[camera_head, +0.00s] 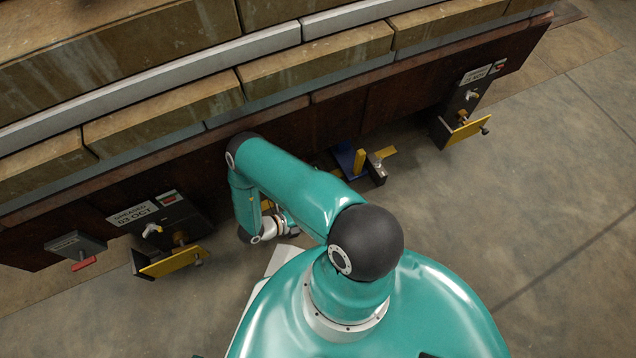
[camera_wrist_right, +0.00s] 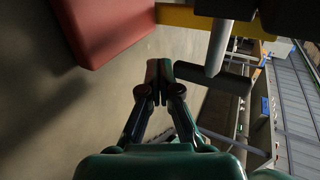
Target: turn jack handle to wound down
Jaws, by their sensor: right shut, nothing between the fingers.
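In the head view, a blue jack-like device (camera_head: 346,158) with a yellow upright (camera_head: 359,162) and a dark grey block stands on the floor below the stack. My teal right arm crosses the middle; its wrist hangs close to the stack's lower face, and its fingers cannot be made out there. In the right wrist view my right gripper (camera_wrist_right: 158,76) is shut and empty, its fingertips together. Just beyond them are a grey rod (camera_wrist_right: 218,48), a dark crossbar (camera_wrist_right: 214,77) and a yellow bar (camera_wrist_right: 186,16). A red block (camera_wrist_right: 108,28) is at upper left, apart from the fingers. Which part is the handle I cannot tell. My left gripper is out of view.
The long stack (camera_head: 316,70) runs across the back. Brackets with yellow plates stand at left (camera_head: 172,262) and right (camera_head: 467,130). A small red handle (camera_head: 84,263) projects from a grey box at far left. Concrete floor is clear at right.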

